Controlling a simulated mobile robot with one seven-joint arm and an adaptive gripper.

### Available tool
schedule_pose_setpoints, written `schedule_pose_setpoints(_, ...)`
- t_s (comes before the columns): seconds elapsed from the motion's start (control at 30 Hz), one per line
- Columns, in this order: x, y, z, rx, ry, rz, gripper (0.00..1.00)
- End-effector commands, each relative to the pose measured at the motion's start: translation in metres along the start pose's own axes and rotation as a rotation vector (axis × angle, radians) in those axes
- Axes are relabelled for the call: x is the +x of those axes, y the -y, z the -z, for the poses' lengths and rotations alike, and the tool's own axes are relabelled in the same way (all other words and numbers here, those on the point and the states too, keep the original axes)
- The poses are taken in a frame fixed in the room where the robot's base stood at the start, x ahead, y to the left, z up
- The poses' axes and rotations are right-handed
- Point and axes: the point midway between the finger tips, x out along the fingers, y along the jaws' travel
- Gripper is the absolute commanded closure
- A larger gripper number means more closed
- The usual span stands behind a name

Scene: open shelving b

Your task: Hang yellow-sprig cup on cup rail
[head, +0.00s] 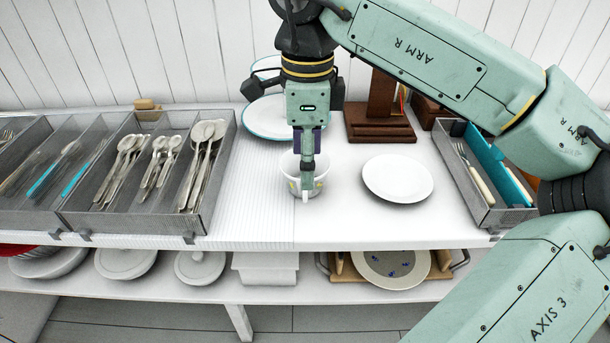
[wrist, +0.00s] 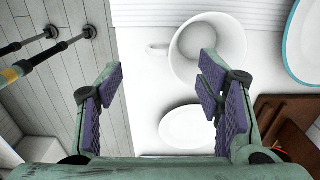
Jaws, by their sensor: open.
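A white cup (head: 288,170) with small yellow marks stands upright on the white upper shelf board, between the cutlery tray and a plate. It also shows in the wrist view (wrist: 220,42), mouth toward the camera, with its handle (wrist: 158,49) on the left. In the head view the handle faces the front edge. My gripper (head: 307,188) points down at the cup and covers part of it. In the wrist view my gripper (wrist: 158,72) is open; its right finger overlaps the cup's lower rim, its left finger is beyond the handle. I cannot make out the cup rail.
A white plate (head: 398,180) lies right of the cup. Teal-rimmed plates (head: 262,122) and a brown wooden stand (head: 383,110) are behind. Grey cutlery trays (head: 75,215) fill the left; another tray (head: 470,185) is right. The lower shelf holds several dishes (head: 127,262).

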Motion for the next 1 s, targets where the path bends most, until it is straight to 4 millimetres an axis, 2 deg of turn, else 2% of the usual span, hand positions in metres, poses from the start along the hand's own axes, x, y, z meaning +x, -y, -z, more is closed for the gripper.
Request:
schedule_pose_setpoints(0.33, 0.045, 0.002, -0.003, -0.002, 0.000, -0.002, 0.39)
schedule_pose_setpoints(0.63, 0.051, 0.002, -0.003, -0.002, 0.000, 0.000, 0.39)
schedule_pose_setpoints(1.0, 0.051, 0.002, -0.003, -0.002, 0.000, 0.000, 0.63)
